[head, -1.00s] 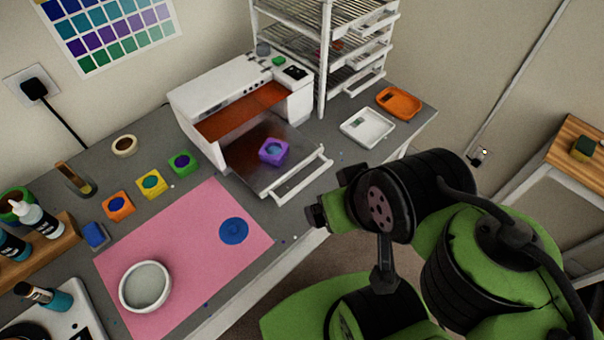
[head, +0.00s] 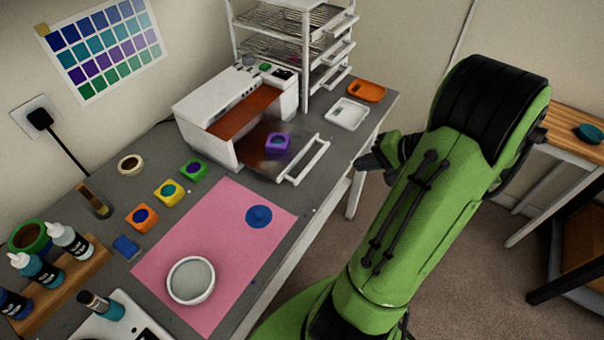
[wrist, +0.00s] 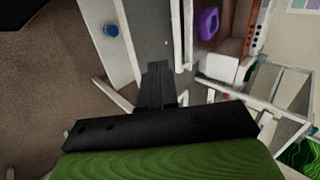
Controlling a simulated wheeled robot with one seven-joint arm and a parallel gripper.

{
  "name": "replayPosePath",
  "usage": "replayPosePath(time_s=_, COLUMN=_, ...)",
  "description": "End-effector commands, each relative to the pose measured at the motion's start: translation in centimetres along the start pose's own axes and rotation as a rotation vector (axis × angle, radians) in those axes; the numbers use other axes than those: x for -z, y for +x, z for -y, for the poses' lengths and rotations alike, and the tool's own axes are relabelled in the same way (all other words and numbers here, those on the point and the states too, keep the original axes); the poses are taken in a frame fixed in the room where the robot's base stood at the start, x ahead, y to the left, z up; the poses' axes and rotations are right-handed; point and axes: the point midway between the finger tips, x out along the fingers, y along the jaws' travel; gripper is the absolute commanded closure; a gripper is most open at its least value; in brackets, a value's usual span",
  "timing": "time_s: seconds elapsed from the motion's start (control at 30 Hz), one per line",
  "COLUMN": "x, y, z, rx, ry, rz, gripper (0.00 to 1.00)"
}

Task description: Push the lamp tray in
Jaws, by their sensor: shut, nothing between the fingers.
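The white curing lamp (head: 215,105) stands on the grey bench with its tray (head: 258,162) pulled out toward the bench's front edge. The tray has a white bar handle (head: 304,158) at its front. A purple mould (head: 278,143) sits on the tray; it also shows in the wrist view (wrist: 207,23). My gripper (head: 366,162) is to the right of the handle, apart from it, near the bench's front edge. In the wrist view my gripper's dark fingers (wrist: 156,75) are together and empty, beside the white handle (wrist: 179,40).
A white dish (head: 347,113) and an orange dish (head: 367,91) lie right of the lamp, beside a wire rack (head: 305,60). A pink mat (head: 215,235) with a white bowl (head: 190,280) covers the bench's near part. Floor is open in front.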

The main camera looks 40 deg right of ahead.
Motion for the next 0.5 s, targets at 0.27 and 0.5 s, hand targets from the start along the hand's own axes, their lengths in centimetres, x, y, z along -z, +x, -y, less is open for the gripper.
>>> replayPosePath(time_s=0.27, x=0.8, y=1.1, z=-1.4, rx=0.039, ry=0.055, rz=-0.02, gripper=1.0)
replayPosePath(time_s=0.5, x=0.8, y=6.4, z=-1.3, rx=0.037, ry=0.054, rz=-0.017, gripper=1.0)
